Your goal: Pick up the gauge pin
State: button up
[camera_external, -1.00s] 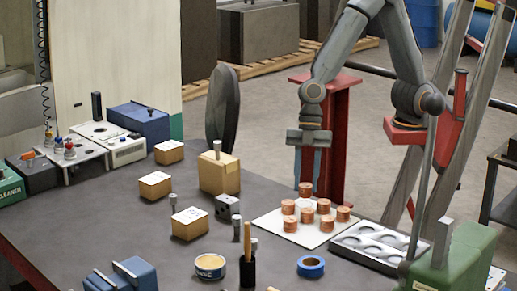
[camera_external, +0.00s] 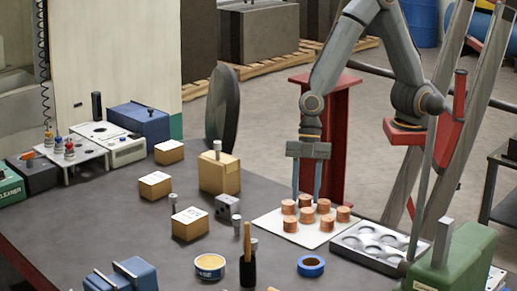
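I cannot tell for sure which piece is the gauge pin. Short grey pins with wider heads stand upright on the table, one at the left (camera_external: 173,200) and one in the middle (camera_external: 236,224); another grey pin (camera_external: 217,147) stands up from a tan block (camera_external: 219,174). My gripper (camera_external: 306,196) points down over the white plate (camera_external: 268,223), well to the right of these pins. Its two fingers are apart, one on each side of a copper cylinder (camera_external: 305,202) at the back of the group, and look open.
Several copper cylinders (camera_external: 307,215) crowd the plate under my gripper. A grey tray with round pockets (camera_external: 347,240) and a green machine (camera_external: 458,262) stand to the right.

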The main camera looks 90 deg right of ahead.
jog(key=shift+r, duration=0.15)
jog(key=shift+r, duration=0.35)
jog(key=w+b+v, duration=0.1)
jog(key=b+v, duration=0.1)
jog(key=v, duration=0.9)
jog(key=d+f+m+h, duration=0.1)
jog(key=d+f+m, duration=0.1)
jog(key=d, duration=0.4)
jog(key=s+d+f+m+h, duration=0.1)
jog(key=d+f+m, duration=0.1)
jog(key=d, duration=0.4)
jog(key=d+f+m, duration=0.3)
jog(key=d+m, duration=0.1)
jog(key=d, duration=0.2)
jog(key=shift+s+m+h, duration=0.2)
jog(key=shift+m+h, duration=0.1)
jog(key=shift+h, duration=0.1)
jog(key=shift+o, duration=0.2)
jog(key=s+d+f+m+h, duration=0.1)
jog(key=s+d+f+m, duration=0.1)
jog(key=d, duration=0.4)
jog(key=s+d+f+m, duration=0.2)
jog(key=s+d+m, duration=0.1)
jog(key=d+m, duration=0.2)
jog(key=shift+d+f+h, duration=0.25)
jog(key=shift+d+h, duration=0.15)
jog(key=shift+d, duration=0.1)
jog(key=shift+s, duration=0.15)
